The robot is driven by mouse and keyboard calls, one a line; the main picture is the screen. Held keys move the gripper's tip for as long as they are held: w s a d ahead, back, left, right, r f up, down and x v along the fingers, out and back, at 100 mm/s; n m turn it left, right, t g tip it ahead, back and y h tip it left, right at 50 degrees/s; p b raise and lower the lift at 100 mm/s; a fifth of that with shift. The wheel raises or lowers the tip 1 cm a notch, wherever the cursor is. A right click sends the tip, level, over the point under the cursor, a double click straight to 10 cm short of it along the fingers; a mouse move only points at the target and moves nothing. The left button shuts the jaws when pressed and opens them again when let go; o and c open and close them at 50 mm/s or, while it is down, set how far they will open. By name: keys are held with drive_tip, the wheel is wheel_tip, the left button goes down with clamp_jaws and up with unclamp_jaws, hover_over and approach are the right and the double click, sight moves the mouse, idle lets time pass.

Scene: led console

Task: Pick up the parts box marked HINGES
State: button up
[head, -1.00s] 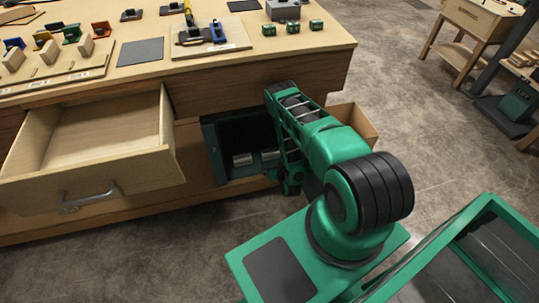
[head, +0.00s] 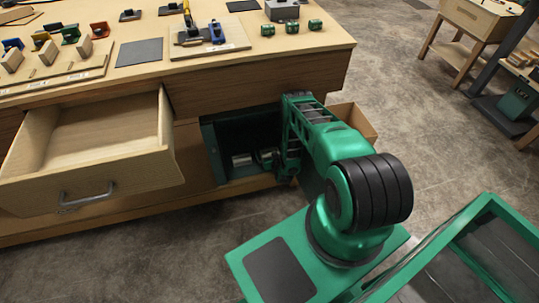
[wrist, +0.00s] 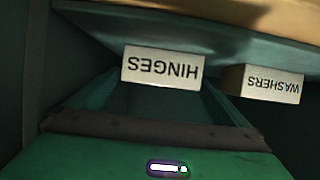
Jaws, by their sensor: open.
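The HINGES box shows a white label (wrist: 162,67) in the wrist view, upside down in that picture. It is ahead of my gripper (wrist: 160,98), roughly between the lines of its two fingers. The fingers are apart with nothing held. Most of the box behind the label is dark and hard to make out. The WASHERS box (wrist: 263,84) stands to its right in the wrist view, also upside down. In the head view my gripper (head: 267,158) is at the cabinet opening, partly covering what is inside.
The dark green cabinet (head: 209,150) has close walls around my gripper. A pulled-out wooden drawer (head: 95,180) juts out to its left. The workbench top (head: 290,50) lies above, with tools and small blocks.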

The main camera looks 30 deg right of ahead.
drive_tip(key=shift+w+d+f, duration=0.15)
drive_tip(key=shift+w+d, duration=0.05)
drive_tip(key=shift+w, duration=0.3)
drive_tip(key=c, duration=1.2)
